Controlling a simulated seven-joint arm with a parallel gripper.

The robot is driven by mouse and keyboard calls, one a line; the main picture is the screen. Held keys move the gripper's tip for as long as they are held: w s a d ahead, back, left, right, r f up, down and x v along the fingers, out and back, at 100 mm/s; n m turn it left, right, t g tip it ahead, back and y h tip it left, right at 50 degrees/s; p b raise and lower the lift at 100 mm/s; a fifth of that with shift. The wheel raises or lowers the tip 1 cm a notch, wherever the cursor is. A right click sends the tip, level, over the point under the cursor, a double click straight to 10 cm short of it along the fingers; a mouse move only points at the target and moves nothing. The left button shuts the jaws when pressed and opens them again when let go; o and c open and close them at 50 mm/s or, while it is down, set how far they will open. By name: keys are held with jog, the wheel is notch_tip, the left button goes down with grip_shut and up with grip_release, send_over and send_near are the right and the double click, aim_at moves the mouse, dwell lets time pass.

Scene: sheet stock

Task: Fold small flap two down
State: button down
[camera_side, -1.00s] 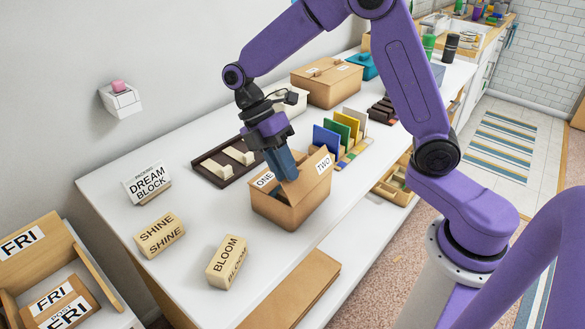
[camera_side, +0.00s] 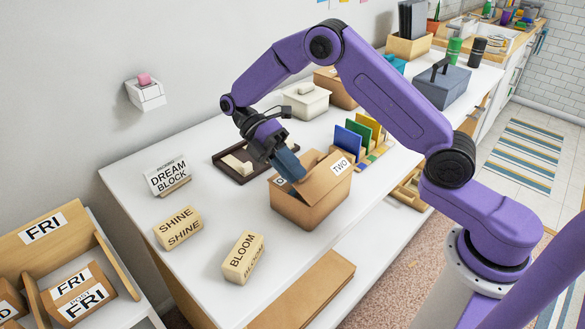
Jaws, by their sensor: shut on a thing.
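An open brown cardboard box (camera_side: 305,210) stands near the front edge of the white table. Its flap labelled TWO (camera_side: 322,180) is raised and tilted on the right side. Flap ONE (camera_side: 279,181) is at the left, with its label mostly covered. My gripper (camera_side: 277,152) is above the left side of the box, shut on a blue-grey block (camera_side: 289,165). The block's lower end reaches the box opening beside flap ONE, left of flap TWO. I cannot tell whether it touches either flap. The box's inside is mostly hidden.
Blocks marked SHINE (camera_side: 178,228) and BLOOM (camera_side: 243,257) and a DREAM BLOCK sign (camera_side: 168,177) stand left of the box. A dark tray (camera_side: 228,168) lies behind my gripper. Upright coloured sheets (camera_side: 350,138) stand behind the box.

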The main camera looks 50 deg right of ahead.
jog(key=c, duration=1.1)
grip_release()
jog(key=shift+o, duration=0.2)
jog(key=shift+r, duration=0.5)
jog(key=r, duration=0.2)
jog(key=shift+s+r, duration=0.2)
jog(key=shift+r, duration=0.15)
jog(key=s+d+r, duration=0.3)
jog(key=s+r, duration=0.6)
jog(key=s, duration=0.4)
jog(key=shift+d+r, duration=0.15)
jog(key=shift+d, duration=0.25)
